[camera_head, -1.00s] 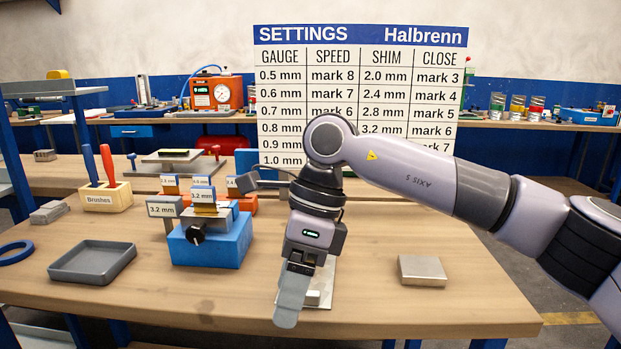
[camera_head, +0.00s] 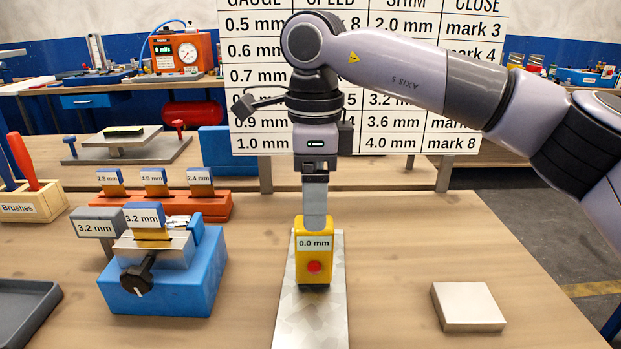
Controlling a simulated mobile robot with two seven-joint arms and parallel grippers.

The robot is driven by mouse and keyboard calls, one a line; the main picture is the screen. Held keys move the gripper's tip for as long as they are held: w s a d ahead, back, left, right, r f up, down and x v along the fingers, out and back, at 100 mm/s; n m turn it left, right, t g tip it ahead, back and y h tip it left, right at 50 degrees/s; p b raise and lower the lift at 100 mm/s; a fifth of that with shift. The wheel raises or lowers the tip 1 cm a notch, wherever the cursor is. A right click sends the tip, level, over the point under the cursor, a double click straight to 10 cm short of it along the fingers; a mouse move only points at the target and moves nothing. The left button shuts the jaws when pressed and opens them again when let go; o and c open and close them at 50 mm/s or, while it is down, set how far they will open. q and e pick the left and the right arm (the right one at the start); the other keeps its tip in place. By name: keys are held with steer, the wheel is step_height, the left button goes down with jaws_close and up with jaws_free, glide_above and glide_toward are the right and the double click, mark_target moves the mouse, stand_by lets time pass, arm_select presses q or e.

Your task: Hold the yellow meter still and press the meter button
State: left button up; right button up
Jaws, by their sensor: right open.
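The yellow meter (camera_head: 300,268) stands upright on a long metal strip (camera_head: 320,322) on the bench. Its display reads 0.0 mm. The red meter button (camera_head: 314,267) faces me below the display. My right gripper (camera_head: 315,217) points straight down at the meter's top. Its jaws are open, and the nearer finger overlaps the meter's top edge in the picture. I see the fingers edge-on, so I cannot tell whether they touch the meter. My left gripper is out of view.
A blue block with a black knob (camera_head: 137,278) and a 3.2 mm tag stands left of the strip. An orange rack (camera_head: 205,207) of tagged shims is behind it. A pale metal block (camera_head: 467,305) lies to the right. The bench between strip and block is clear.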

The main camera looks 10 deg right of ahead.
mark_target(314, 252)
step_height(314, 252, down, 5)
steer(key=shift+s, duration=0.1)
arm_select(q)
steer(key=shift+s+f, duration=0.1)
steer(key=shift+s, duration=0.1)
arm_select(e)
steer(key=shift+f, duration=0.55)
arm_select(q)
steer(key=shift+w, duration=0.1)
arm_select(e)
steer(key=c, duration=1.2)
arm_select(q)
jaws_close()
